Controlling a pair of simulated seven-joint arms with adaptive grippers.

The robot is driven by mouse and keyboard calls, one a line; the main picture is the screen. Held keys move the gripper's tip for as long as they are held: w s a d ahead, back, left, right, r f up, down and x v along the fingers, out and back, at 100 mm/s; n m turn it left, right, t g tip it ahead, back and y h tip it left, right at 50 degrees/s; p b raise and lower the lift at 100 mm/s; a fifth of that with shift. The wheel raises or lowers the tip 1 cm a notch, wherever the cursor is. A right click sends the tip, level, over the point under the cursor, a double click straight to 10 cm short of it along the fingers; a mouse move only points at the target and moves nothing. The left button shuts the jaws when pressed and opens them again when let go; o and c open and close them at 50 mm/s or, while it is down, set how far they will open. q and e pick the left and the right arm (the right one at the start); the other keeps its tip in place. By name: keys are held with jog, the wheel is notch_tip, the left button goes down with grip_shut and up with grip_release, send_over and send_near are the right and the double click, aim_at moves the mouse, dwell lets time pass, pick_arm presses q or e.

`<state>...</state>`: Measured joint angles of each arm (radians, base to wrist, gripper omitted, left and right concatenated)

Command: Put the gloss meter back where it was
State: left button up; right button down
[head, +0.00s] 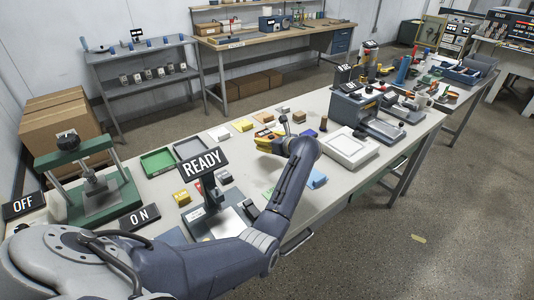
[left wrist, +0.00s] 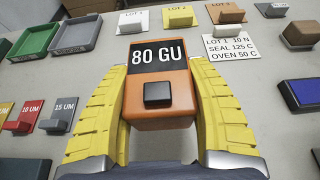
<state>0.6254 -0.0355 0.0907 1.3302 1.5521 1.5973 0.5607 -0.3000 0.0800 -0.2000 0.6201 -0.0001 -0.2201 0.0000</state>
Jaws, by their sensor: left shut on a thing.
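The gloss meter (left wrist: 160,92) is an orange box with a black display reading "80 GU" and a black button. In the left wrist view it sits between the yellow fingers of my left gripper (head: 266,141), which is shut on it from both sides. In the head view the gripper is over the middle of the white table (head: 345,185), and the meter is mostly hidden by the fingers and wrist. I cannot tell whether the meter touches the table. My right gripper is not in view.
Beyond the meter lie a printed card (left wrist: 230,47) and lot samples, including a yellow one (left wrist: 180,17). A green tray (head: 158,162) and grey tray (head: 190,149) are to the left. The READY sign (head: 204,163) stands near my arm.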

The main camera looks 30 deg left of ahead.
aim_at(267, 158)
pick_arm(q)
jog(key=shift+f, duration=3.05)
jog(key=shift+f, duration=0.15)
jog(key=o, duration=1.5)
jog(key=shift+c, duration=0.2)
jog(key=v, duration=1.2)
